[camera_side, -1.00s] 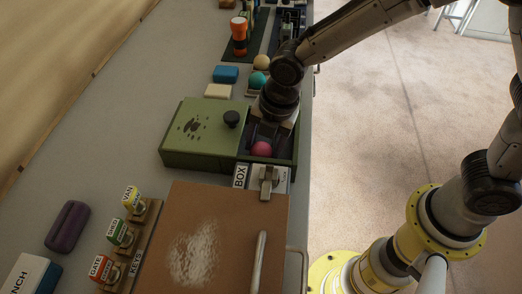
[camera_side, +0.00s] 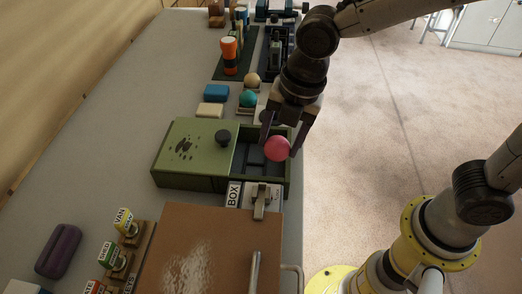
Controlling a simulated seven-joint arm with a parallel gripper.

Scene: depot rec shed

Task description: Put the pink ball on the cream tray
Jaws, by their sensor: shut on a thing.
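The pink ball (camera_side: 277,148) is held between the fingers of my gripper (camera_side: 280,143), above the open right part of the green box (camera_side: 190,183). The box's lid (camera_side: 195,145) has a black knob and covers its left part. The open part looks empty, with a dark inside. A pale, cream-looking edge (camera_side: 260,115) shows just behind my gripper, near the teal ball; my gripper hides much of it, and I cannot tell for sure that it is the cream tray.
A teal ball (camera_side: 248,99) and a tan ball (camera_side: 252,80) stand behind the box. Blue (camera_side: 216,92) and cream (camera_side: 209,110) blocks lie to their left. A brown board (camera_side: 190,245) and tagged keys (camera_side: 125,225) are in front. The grey table's left middle is clear.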

